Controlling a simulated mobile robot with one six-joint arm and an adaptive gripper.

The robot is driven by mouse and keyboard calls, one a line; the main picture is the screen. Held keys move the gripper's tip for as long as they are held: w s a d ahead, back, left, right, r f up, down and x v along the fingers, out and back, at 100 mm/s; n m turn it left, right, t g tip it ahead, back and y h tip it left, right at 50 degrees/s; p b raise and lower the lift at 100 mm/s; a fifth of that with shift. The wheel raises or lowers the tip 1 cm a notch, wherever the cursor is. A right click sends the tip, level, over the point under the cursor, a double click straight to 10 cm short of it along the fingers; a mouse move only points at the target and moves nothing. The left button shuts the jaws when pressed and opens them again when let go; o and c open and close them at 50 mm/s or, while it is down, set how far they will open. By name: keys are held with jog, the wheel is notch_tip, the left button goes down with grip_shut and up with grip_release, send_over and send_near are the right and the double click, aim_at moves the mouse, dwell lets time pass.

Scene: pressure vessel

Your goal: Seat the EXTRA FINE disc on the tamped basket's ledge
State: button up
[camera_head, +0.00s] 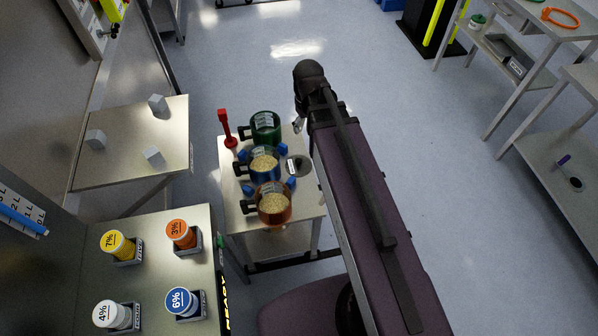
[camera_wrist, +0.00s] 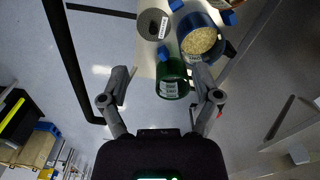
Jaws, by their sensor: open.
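A dark round disc (camera_head: 299,165) with a pale label lies at the right of a small table; it also shows in the wrist view (camera_wrist: 153,24). Its label is too small to read. Three handled baskets stand in a row left of it: green (camera_head: 266,128), blue (camera_head: 264,164) and orange (camera_head: 273,205). Pale grains fill the blue and orange ones; the green one's contents are unclear. I cannot tell which is tamped. My gripper (camera_wrist: 163,74) is open and empty, with the green basket (camera_wrist: 172,80) showing between its fingers, and the blue basket (camera_wrist: 200,42) beyond.
A red tamper-like tool (camera_head: 227,130) stands at the small table's (camera_head: 235,215) back left. Blue blocks (camera_head: 248,189) flank the blue basket. A bench with labelled canisters (camera_head: 118,246) is front left; a table with grey cubes (camera_head: 157,104) is behind it.

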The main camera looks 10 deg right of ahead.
jog(key=w+f+n+b, duration=0.3)
jog(key=w+f+b, duration=0.2)
jog(key=f+b, duration=0.4)
jog(key=w+f+n+b, duration=0.3)
jog(key=w+f+b, duration=0.2)
jog(key=f+b, duration=0.4)
jog(key=shift+w+f, duration=0.35)
jog(key=shift+f, duration=0.35)
jog(key=shift+f, duration=0.1)
jog(key=b, duration=0.9)
send_over(299, 161)
notch_tip(299, 161, down, 8)
jog(key=shift+f, duration=0.25)
jog(key=shift+w+f+b, duration=0.1)
jog(key=shift+f+b, duration=2.25)
jog(key=shift+f, duration=0.25)
grip_shut()
